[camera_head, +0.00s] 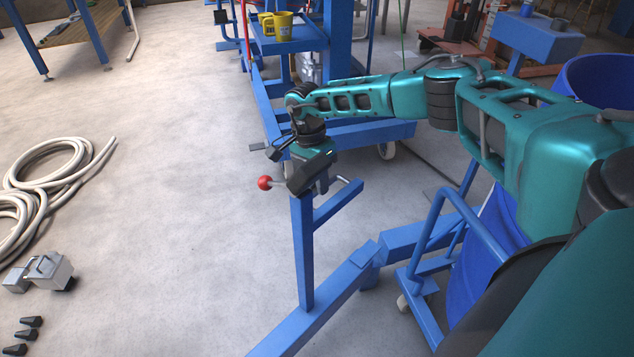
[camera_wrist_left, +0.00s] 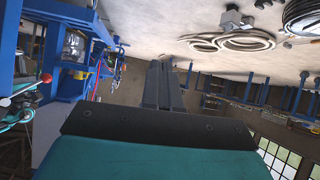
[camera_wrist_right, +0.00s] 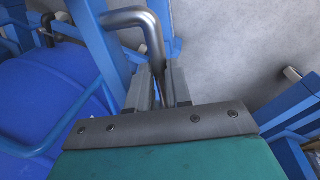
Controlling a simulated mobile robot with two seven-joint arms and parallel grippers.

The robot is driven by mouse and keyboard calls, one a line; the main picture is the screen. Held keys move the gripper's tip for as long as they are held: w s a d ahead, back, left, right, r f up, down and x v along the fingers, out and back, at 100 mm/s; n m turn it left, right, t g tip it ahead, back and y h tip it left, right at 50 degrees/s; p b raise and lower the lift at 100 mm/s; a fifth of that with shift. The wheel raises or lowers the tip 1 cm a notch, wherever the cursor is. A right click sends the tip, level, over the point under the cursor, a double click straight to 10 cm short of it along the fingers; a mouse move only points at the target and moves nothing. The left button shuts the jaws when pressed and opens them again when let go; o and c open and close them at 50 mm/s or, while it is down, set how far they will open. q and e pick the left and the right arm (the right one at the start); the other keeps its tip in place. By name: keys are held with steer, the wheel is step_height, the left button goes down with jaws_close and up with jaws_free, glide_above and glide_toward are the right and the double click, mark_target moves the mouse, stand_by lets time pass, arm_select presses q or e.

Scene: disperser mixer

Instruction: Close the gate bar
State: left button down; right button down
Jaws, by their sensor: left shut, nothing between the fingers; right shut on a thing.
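The gate bar shows as a low blue beam (camera_head: 318,315) with a blue upright post (camera_head: 302,255) and a short slanting arm beside it. At the post's top is a metal rod handle; a red ball knob (camera_head: 265,183) sticks out to the left of the gripper. My right gripper (camera_head: 312,182) is at the top of the post, covering part of the handle. In the right wrist view its fingers are shut on the bent grey metal handle (camera_wrist_right: 150,28). My left gripper (camera_wrist_left: 164,82) shows only in the left wrist view, shut and empty, away from the bar.
A blue drum (camera_head: 490,245) and a blue tubular frame (camera_head: 425,270) stand at the right, near my right arm. A blue wheeled machine base (camera_head: 270,115) is behind the post. A coiled pale hose (camera_head: 75,170) and a metal block (camera_head: 48,270) lie left. The floor between is clear.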

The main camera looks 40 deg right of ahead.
steer(key=c, duration=1.1)
jaws_free()
arm_select(q)
steer(key=shift+a, duration=0.1)
arm_select(e)
steer(key=shift+o, duration=0.2)
steer(key=shift+r, duration=0.1)
arm_select(q)
steer(key=shift+s+a+r+p, duration=0.3)
steer(key=shift+a+r+p, duration=0.3)
steer(key=shift+p, duration=0.95)
arm_select(e)
step_height(320, 180, up, 12)
steer(key=w, duration=0.2)
steer(key=shift+w+a+r, duration=0.2)
steer(key=shift+r, duration=0.05)
arm_select(q)
steer(key=shift+d+r, duration=0.1)
